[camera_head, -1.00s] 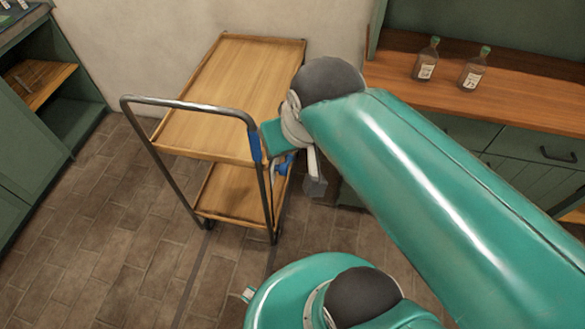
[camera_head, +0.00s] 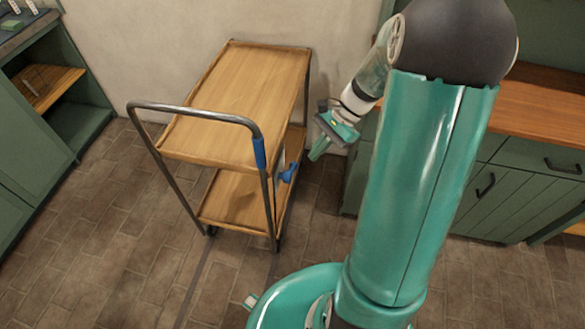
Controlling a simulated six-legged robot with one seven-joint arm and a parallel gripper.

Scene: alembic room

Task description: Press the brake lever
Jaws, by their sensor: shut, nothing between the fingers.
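A wooden two-shelf cart (camera_head: 240,80) with a dark metal push handle (camera_head: 195,111) stands against the wall. A small blue lever (camera_head: 288,173) sticks out from the cart's right side, between the two shelves. A separate blue sleeve (camera_head: 259,152) wraps the handle's right upright. My gripper (camera_head: 317,153) is to the right of the cart, a little above and right of the blue lever in the picture. It is shut and empty, points down and left, and appears apart from the lever.
A green cabinet with a wooden top (camera_head: 540,108) stands at the right, close behind my arm. A green shelf unit (camera_head: 45,120) stands at the left. The tiled floor (camera_head: 110,250) before the cart is clear.

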